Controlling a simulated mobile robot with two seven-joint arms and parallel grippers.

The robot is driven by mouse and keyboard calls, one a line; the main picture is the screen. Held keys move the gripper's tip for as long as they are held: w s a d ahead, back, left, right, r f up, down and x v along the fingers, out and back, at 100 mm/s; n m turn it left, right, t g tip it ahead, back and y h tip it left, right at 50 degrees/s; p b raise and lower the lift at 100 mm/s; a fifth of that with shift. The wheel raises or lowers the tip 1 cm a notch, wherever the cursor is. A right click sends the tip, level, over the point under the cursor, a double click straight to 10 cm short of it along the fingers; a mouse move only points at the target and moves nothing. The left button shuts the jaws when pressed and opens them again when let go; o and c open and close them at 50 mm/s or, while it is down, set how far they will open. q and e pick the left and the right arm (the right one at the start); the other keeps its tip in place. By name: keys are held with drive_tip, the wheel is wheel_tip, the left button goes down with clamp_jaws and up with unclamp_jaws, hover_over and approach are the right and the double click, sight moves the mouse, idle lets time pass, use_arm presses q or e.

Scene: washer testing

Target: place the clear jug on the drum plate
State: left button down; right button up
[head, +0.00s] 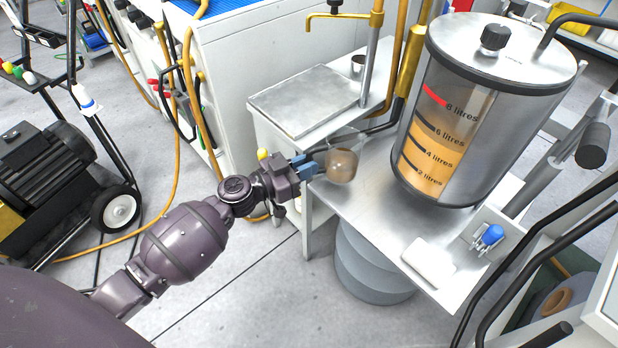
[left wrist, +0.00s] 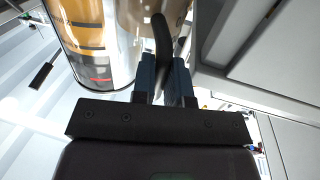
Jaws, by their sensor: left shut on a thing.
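The clear jug (head: 341,165) holds a brownish liquid and has a dark handle. My left gripper (head: 312,167) is shut on the jug's handle, with the jug at the left edge of the metal worktop (head: 365,200). In the left wrist view the dark handle (left wrist: 161,45) runs between the blue fingers of the left gripper (left wrist: 165,75). I cannot tell whether the jug's base touches a surface. A square metal plate (head: 300,98) lies just behind the jug; I cannot tell if this is the drum plate. My right gripper is not in view.
A large measuring tank (head: 450,130) with litre marks stands right of the jug. A brass tap (head: 345,20) on a post rises behind the plate. A white block (head: 428,263) and a blue-knobbed part (head: 490,237) are on the right. A grey drum (head: 370,265) stands below.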

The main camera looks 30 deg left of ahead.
use_arm(q)
wheel_tip(320, 180, down, 4)
drive_tip(key=shift+f+b, duration=0.1)
drive_tip(key=shift+b, duration=0.75)
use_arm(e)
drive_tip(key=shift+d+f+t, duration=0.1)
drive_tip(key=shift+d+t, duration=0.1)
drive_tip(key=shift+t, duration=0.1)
use_arm(q)
drive_tip(key=c, duration=1.1)
unclamp_jaws()
drive_tip(key=shift+c, duration=0.2)
drive_tip(key=v, duration=1.2)
